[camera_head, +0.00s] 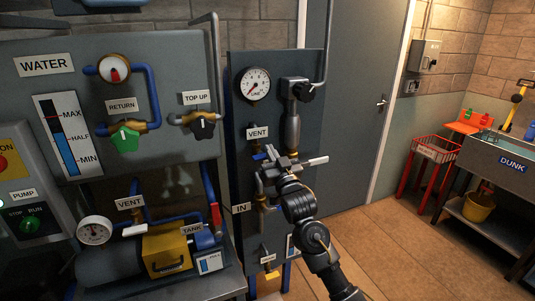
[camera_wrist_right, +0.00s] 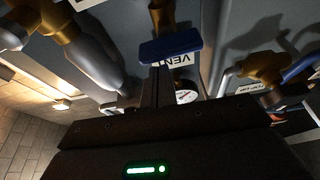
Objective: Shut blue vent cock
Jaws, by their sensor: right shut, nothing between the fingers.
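The blue vent cock handle (camera_wrist_right: 170,48) shows in the wrist view as a flat blue bar in front of a VENT label, lying across the view below a brass fitting (camera_wrist_right: 161,18). In the head view only a small part of the blue handle (camera_head: 258,156) shows, under the VENT label (camera_head: 257,132) on the dark panel. My right gripper (camera_head: 270,153) is at the handle and hides most of it. Its shut fingers (camera_wrist_right: 157,82) reach up to the bar's edge in the wrist view; I cannot tell whether they touch. My left gripper is not in view.
The floor (camera_head: 400,240) to the right is clear before a red stand (camera_head: 430,158) and sink (camera_head: 497,158).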

